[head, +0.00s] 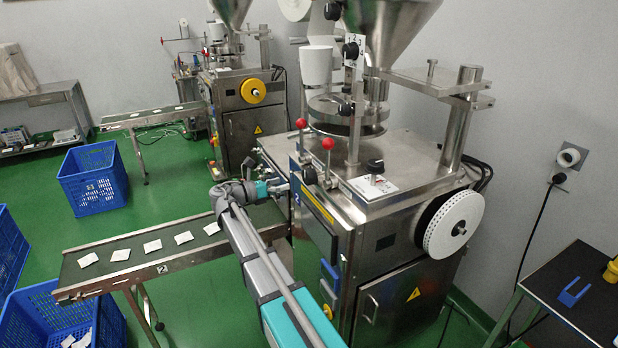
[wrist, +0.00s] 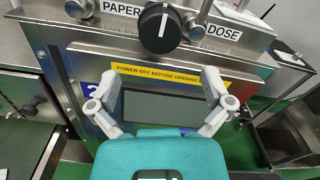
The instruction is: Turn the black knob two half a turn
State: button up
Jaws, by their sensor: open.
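A round black knob (wrist: 160,28) with a white pointer line sits on the machine front in the wrist view, between the PAPER (wrist: 121,8) and DOSE (wrist: 223,31) labels. Its pointer is near upright. It appears to be the black knob (head: 309,175) on the front edge of the nearer machine in the head view. My gripper (wrist: 160,80) is open and empty, its fingers spread below the knob and apart from it. In the head view my gripper (head: 284,188) is at the machine's upper front, its fingers hard to make out. A blue 2 (wrist: 93,91) marks the panel.
Two red-ball levers (head: 328,144) stand beside the knob. Another black knob (head: 375,166) is on the machine top and one (head: 350,51) is higher up. A yellow warning strip (wrist: 170,75) and dark screen lie below the knob. A conveyor (head: 150,248) with teabags runs left.

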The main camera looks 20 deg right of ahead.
aim_at(305, 177)
jog(key=d, duration=0.9)
jog(key=shift+w, duration=0.15)
jog(key=c, duration=0.9)
jog(key=shift+d, duration=0.1)
jog(key=shift+c, duration=0.5)
